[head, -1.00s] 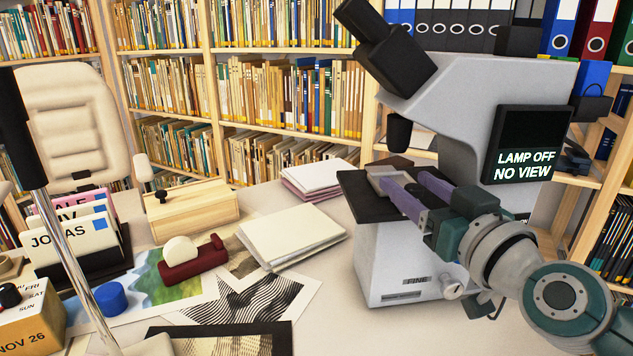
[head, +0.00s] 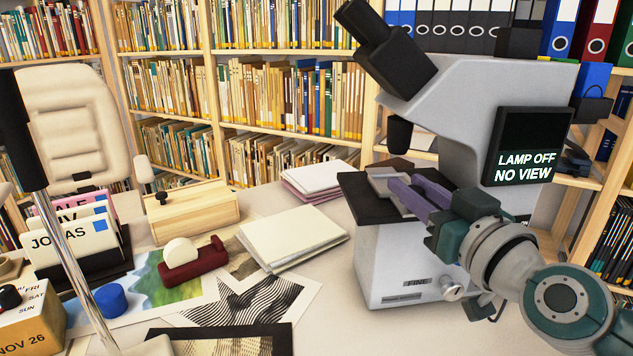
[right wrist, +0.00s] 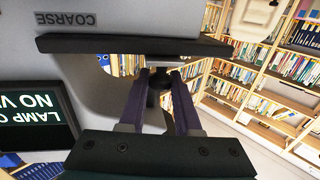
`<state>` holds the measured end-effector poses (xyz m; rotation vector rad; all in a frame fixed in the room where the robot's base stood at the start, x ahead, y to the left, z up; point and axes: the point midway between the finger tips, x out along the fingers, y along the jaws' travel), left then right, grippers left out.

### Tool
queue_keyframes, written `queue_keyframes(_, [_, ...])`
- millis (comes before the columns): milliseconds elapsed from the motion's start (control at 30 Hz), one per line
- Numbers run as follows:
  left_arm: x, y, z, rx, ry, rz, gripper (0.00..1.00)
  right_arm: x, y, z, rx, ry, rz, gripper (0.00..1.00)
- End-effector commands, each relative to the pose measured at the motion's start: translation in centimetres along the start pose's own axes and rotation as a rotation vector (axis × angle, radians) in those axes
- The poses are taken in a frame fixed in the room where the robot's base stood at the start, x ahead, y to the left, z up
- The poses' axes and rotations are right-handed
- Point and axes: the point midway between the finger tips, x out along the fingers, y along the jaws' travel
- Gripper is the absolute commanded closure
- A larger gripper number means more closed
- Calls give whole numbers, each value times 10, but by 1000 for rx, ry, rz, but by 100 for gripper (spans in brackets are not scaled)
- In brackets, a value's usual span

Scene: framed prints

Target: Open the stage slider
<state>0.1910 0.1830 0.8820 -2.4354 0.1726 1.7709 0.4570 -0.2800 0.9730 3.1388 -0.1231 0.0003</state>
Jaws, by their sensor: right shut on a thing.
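The grey microscope (head: 400,265) stands on the desk at the right in the head view. Its dark stage (head: 362,200) juts out to the left and carries a light grey slider plate (head: 383,184). My right gripper (head: 406,185) reaches in from the right, with its purple fingers at the plate. In the right wrist view, the fingers (right wrist: 159,78) are closed around a small dark knob (right wrist: 158,90) below the stage's dark edge. The fingers partly hide the knob and plate. The microscope's screen (head: 527,146) reads "LAMP OFF NO VIEW". My left gripper is out of view.
The black objective (head: 399,134) hangs above the stage. A focus knob (head: 452,288) is low on the microscope's front. White booklets (head: 292,237), a wooden box (head: 190,208), a red tape dispenser (head: 193,262) and prints (head: 250,300) lie to the left.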

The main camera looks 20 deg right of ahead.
Motion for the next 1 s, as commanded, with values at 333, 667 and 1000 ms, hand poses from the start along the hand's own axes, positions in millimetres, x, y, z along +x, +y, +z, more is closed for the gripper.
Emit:
queue_keyframes(333, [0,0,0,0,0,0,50,0,0,0,0,0,0,100])
queue_keyframes(667, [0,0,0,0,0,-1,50,0,0,0,0,0,0,100])
queue_keyframes(1000, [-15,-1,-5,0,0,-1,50,-27,-4,-2,-3,-6,0,100])
